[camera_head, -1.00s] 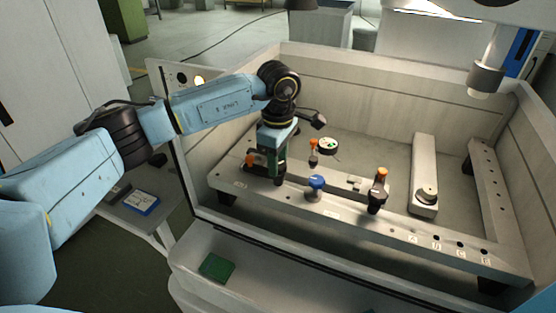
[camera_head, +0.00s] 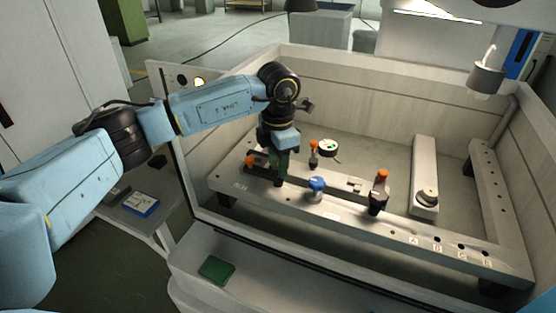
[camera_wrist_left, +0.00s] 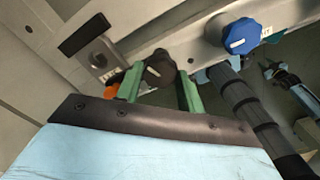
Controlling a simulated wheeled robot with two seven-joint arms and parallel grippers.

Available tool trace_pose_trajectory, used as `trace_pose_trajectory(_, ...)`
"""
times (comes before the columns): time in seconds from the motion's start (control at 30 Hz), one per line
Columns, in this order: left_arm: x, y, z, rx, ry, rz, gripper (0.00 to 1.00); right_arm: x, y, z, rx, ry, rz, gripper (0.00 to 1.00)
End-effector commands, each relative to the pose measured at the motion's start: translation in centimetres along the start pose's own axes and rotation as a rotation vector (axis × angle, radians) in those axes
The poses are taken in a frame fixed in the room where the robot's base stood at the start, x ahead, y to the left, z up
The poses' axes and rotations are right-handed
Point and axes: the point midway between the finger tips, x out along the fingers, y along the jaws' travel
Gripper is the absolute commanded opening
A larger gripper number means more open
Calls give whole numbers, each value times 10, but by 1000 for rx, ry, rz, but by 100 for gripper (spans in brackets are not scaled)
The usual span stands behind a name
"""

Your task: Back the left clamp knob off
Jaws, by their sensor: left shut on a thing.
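My left gripper (camera_head: 279,178) points down over the left end of the front rail (camera_head: 335,212) in the machine tank. Its green fingers (camera_wrist_left: 160,92) are shut on the black left clamp knob (camera_wrist_left: 160,66), which sits between them in the left wrist view. In the head view the fingers mostly hide this knob. An orange part (camera_head: 250,160) shows just left of the gripper. A blue knob (camera_head: 317,185) stands on the rail right of the gripper, apart from it; it also shows in the left wrist view (camera_wrist_left: 241,36). My right gripper is not in view.
A black clamp with an orange top (camera_head: 381,178) stands further right on the rail. Another orange-topped part (camera_head: 314,148) and a round dial (camera_head: 329,146) are behind the blue knob. A grey nozzle (camera_head: 486,78) hangs at the upper right. A green pad (camera_head: 216,269) lies on the front ledge.

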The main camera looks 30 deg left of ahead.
Motion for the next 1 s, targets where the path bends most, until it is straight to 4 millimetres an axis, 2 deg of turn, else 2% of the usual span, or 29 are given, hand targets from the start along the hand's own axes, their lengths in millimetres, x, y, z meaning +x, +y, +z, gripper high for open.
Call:
trace_pose_trajectory(0.3,-2,1,0,-120,-2,2,15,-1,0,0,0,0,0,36)
trace_pose_trajectory(0.83,-2,1,0,-143,-3,2,15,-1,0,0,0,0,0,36)
trace_pose_trajectory(0.87,-2,1,0,-143,-3,2,39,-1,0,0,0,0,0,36)
trace_pose_trajectory(1.0,-2,1,0,-142,-2,2,57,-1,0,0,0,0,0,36)
